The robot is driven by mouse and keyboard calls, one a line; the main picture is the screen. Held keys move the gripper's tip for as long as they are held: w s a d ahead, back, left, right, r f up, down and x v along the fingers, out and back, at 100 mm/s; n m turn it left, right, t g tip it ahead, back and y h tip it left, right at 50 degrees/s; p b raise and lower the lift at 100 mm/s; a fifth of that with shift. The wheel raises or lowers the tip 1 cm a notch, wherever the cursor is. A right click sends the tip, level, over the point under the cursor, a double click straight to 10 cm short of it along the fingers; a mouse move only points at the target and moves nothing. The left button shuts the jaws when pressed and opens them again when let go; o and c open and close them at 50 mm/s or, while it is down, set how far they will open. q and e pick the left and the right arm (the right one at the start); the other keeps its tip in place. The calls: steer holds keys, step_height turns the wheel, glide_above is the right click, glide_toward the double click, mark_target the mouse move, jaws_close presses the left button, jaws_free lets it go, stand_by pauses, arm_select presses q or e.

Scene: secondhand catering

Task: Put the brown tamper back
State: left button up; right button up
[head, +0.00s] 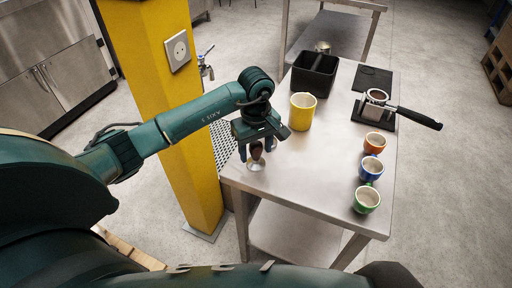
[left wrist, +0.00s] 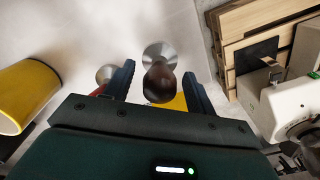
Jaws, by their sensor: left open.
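The brown tamper (head: 256,151) has a dark brown knob and a round metal base. It is at the near left corner of the steel table (head: 310,160). My left gripper (head: 256,148) is open above it, pointing down, with one finger on either side of the knob. In the left wrist view the brown tamper (left wrist: 159,84) shows between the open fingers, with a gap to each. Another round metal base (left wrist: 105,74) with something red by it lies beside the left finger, mostly hidden. My right gripper is not in view.
A yellow cup (head: 302,111) stands close to the right of my gripper. Behind it is a black divided bin (head: 314,73). Orange (head: 374,142), blue (head: 370,168) and green (head: 366,199) cups line the right edge. A portafilter (head: 377,97) and dark mat (head: 373,78) lie behind. The table's middle is clear.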

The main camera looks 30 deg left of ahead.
arm_select(q)
step_height(320, 180, up, 12)
steer(key=s+d+f+n+g+h, duration=0.15)
steer(key=s+d+h, duration=0.3)
steer(key=d, duration=0.45)
steer(key=s+d+f+n+g+h, duration=0.1)
steer(key=s+d+f+h, duration=0.3)
steer(key=d, duration=0.4)
steer(key=s+d+r+n+t+h, duration=0.3)
steer(key=d+r+n+t+h, duration=0.5)
steer(key=n+h, duration=0.65)
steer(key=w+a+f+n+t+y, duration=0.2)
steer(key=a+f+n+t+y, duration=0.35)
steer(key=n, duration=0.95)
steer(key=w+a+f+n+t+y, duration=0.1)
steer(key=a+f+n+t+y, duration=0.2)
steer(key=a+n+t+y, duration=0.85)
steer(key=s+d+f+n+g+y, duration=0.1)
steer(key=s+d+f+n+g, duration=0.2)
steer(key=s+f+n+g, duration=0.6)
step_height(320, 180, down, 4)
steer(key=n+g, duration=0.2)
steer(key=n, duration=0.4)
steer(key=shift+r+y+b, duration=0.25)
steer(key=shift+y+b, duration=0.05)
steer(key=shift+b, duration=0.05)
